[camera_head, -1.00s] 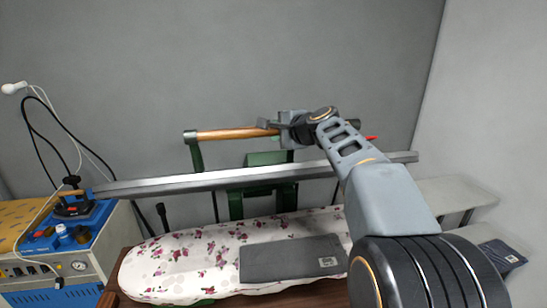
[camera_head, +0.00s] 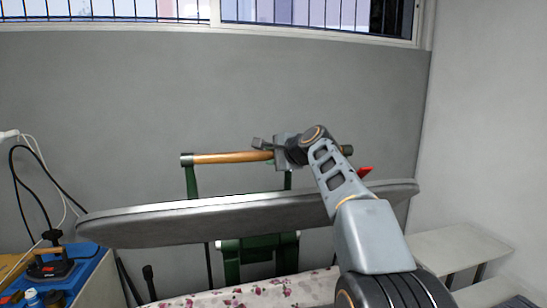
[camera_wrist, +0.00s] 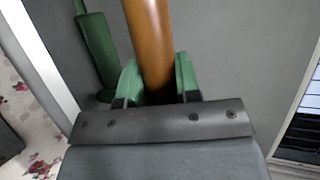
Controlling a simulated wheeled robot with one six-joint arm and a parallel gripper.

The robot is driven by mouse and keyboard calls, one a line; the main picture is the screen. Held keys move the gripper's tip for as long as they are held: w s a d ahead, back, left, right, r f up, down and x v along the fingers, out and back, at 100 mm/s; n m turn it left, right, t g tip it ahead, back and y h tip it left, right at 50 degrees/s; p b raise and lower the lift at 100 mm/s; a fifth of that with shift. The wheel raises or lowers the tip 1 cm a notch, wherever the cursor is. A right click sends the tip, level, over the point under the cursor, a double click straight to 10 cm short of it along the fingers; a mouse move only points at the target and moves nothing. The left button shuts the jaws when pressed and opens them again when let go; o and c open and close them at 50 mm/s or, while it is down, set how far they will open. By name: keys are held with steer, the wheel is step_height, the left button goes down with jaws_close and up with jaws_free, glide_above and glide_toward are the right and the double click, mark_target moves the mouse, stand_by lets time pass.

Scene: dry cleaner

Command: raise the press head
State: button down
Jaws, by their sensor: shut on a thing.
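The press head (camera_head: 250,220) is a long grey slab held up and tilted on a green frame (camera_head: 232,262), its broad face showing. It is well apart from the flowered press board (camera_head: 250,296) below, which is mostly cut off at the lower edge. A wooden handle bar (camera_head: 232,157) runs across above the head. My gripper (camera_head: 268,149) is shut on the bar near its right part. In the wrist view the wooden bar (camera_wrist: 152,40) runs into my gripper (camera_wrist: 157,90), between green pieces; the exact contact is partly hidden.
A blue-topped steam unit with an iron (camera_head: 48,268) stands at the left, with a hanging cable (camera_head: 28,190). A grey shelf (camera_head: 450,250) is at the right. Behind are a grey wall and a barred window (camera_head: 300,15).

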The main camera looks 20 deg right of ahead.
steer(key=shift+r, duration=0.1)
steer(key=c, duration=0.8)
jaws_free()
steer(key=b+v, duration=0.4)
steer(key=v, duration=1)
steer(key=shift+w, duration=0.1)
